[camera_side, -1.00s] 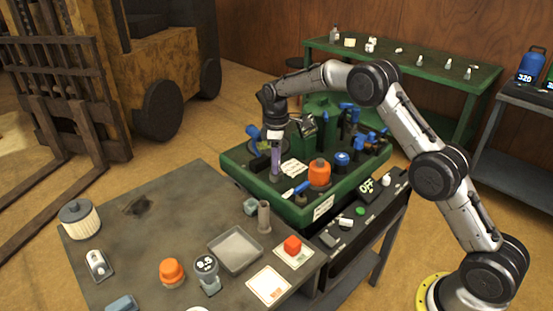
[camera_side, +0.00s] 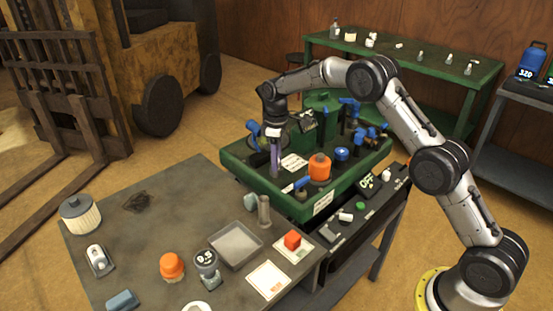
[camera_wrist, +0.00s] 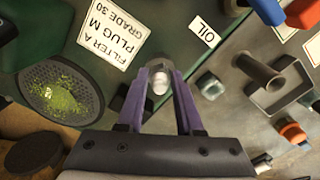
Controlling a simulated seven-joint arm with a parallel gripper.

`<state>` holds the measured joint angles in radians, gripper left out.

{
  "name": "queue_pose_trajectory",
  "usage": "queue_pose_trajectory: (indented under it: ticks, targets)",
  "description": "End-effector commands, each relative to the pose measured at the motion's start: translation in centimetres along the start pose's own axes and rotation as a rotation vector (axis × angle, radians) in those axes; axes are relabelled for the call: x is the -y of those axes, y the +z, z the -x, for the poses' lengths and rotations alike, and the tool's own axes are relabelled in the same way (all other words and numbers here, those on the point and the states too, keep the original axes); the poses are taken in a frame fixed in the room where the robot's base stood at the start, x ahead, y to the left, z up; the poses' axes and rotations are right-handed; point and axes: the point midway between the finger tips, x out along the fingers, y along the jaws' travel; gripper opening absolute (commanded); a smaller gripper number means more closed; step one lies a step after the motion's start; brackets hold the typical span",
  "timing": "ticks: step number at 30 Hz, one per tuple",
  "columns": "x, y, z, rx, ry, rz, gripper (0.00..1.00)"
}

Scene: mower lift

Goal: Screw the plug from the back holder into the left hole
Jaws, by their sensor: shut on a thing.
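My gripper (camera_side: 275,172) points down over the left part of the green tray (camera_side: 247,184), its purple fingers low near the tray floor. In the wrist view the fingers (camera_wrist: 160,76) are closed around a small pale, rounded plug (camera_wrist: 160,83). The plug is too small to make out in the side view, where the fingers cover it. I cannot tell whether it sits in a hole or hangs just above one. The back holder and the left hole cannot be clearly picked out.
A label card (camera_wrist: 113,30) and a round mesh dish (camera_wrist: 62,92) with yellow-green grains lie near the fingers. An orange-capped container (camera_side: 319,167) and several blue-handled parts stand in the tray. The grey table (camera_side: 150,235) holds an open tray (camera_side: 236,245) and an upright tube (camera_side: 264,212).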

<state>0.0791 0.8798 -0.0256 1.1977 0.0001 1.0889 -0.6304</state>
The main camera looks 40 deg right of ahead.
Motion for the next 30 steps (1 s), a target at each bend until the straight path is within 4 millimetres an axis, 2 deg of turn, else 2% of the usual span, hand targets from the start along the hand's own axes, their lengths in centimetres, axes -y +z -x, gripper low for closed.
queue_pose_trajectory:
  ticks: [9, 13, 23, 30]
  targets:
    - [0.06, 0.08, -0.19, 0.004, -0.002, -0.376, 0.0]
    - [0.07, 0.08, -0.19, 0.004, -0.002, -0.444, 0.0]
    - [0.08, 0.1, -0.21, 0.005, -0.002, -0.465, 0.0]
    - [0.08, 0.09, -0.18, 0.005, -0.001, -0.725, 0.0]
